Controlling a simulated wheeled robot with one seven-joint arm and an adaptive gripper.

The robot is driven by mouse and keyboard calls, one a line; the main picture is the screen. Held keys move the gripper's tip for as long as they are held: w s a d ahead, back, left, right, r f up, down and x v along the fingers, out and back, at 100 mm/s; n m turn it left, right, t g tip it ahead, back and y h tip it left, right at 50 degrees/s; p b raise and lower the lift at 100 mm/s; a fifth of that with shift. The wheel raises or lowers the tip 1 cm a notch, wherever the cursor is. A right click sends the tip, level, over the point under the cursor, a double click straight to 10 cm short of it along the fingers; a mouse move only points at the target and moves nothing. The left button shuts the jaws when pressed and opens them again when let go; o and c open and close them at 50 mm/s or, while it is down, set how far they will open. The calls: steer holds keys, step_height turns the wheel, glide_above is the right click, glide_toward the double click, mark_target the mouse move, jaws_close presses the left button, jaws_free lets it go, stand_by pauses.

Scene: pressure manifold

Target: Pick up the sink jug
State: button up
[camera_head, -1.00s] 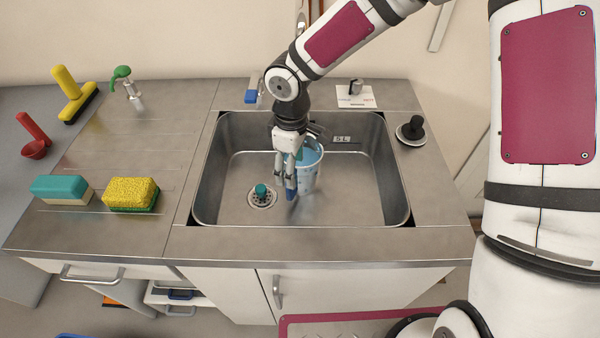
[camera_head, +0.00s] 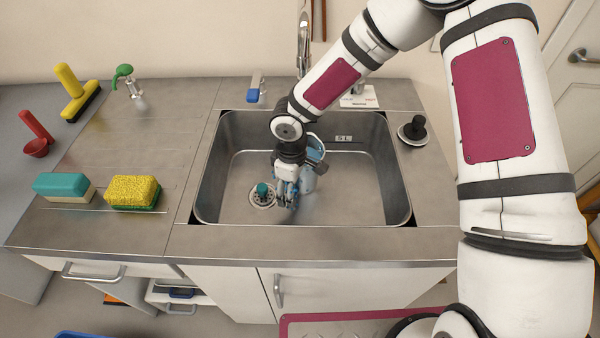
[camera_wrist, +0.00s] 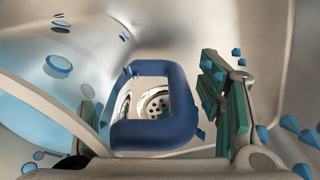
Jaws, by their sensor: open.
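The jug (camera_head: 313,168) is pale blue and see-through, and stands in the sink basin. My gripper is partly in front of it. In the wrist view the jug's clear wall (camera_wrist: 50,85) with blue marks fills the left side, and its dark blue loop handle (camera_wrist: 183,112) is in the middle, facing me. My gripper (camera_head: 286,201) is down in the basin at the jug's handle side, open. The right finger with green pads stands to the right of the handle, with a gap; the left finger is mostly hidden by the jug.
The tap (camera_head: 303,45) rises behind. A yellow sponge (camera_head: 132,192) and a teal sponge (camera_head: 62,186) lie on the left counter.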

steer(key=shift+c, duration=0.2)
jaws_close()
steer(key=shift+r, duration=0.15)
